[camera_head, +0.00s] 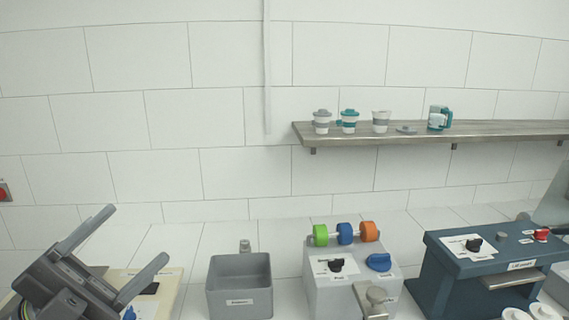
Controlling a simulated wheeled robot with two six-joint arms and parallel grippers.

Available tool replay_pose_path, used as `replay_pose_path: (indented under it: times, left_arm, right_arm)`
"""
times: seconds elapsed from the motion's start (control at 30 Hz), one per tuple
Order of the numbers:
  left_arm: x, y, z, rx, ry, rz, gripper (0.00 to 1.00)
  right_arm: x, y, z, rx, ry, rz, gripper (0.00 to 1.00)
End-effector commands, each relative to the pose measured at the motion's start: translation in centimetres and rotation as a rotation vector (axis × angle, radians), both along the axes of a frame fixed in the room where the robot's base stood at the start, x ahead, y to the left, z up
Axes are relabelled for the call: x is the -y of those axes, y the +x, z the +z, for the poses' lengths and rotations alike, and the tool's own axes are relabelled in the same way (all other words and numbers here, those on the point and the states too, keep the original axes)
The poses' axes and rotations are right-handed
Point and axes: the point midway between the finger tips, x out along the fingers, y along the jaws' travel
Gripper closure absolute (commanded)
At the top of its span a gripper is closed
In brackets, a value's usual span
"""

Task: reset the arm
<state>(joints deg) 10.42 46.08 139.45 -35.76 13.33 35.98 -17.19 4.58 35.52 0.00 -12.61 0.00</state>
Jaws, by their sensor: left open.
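My left gripper (138,232) is at the lower left of the head view. Its two grey fingers are spread wide apart and point up and to the right. Nothing is between them. The gripper is in front of a pale board (168,284) on the white counter, and partly hides it. It is to the left of a grey open bin (239,300) and does not appear to touch it. My right gripper does not show in this view.
A grey machine (325,290) with green, blue and orange rollers stands right of the bin. A dark blue machine (450,285) stands further right. A wall shelf (480,132) holds lidded cups (321,122) and a teal-and-white mug (438,118). White lids (543,312) show at the bottom right.

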Motion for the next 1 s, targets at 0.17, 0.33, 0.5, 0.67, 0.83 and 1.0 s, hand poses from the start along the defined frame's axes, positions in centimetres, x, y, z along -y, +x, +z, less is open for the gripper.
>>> replay_pose_path:
  times: [0.17,0.33,0.5,0.67,0.83,1.0]
  left_arm:
    - [-5.6,4.3,-4.0,-0.269,-0.298,0.279,0.35]
    - [-10.9,6.4,-11.7,-0.581,-0.491,0.565,0.35]
    - [-14.7,5.0,-22.1,-0.952,-0.598,0.842,0.35]
    - [-15.8,0.2,-32.1,-1.339,-0.62,1.061,0.35]
    - [-14.8,-6.4,-39.4,-1.704,-0.578,1.199,0.35]
    - [-12.8,-12.6,-43.7,-2.002,-0.51,1.261,0.35]
  right_arm:
    - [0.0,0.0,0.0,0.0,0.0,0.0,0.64]
    - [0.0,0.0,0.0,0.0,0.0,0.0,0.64]
    - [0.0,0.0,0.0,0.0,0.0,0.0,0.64]
    - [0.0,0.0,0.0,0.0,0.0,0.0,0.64]
    - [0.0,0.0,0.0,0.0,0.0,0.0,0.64]
    - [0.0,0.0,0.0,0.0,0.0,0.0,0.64]
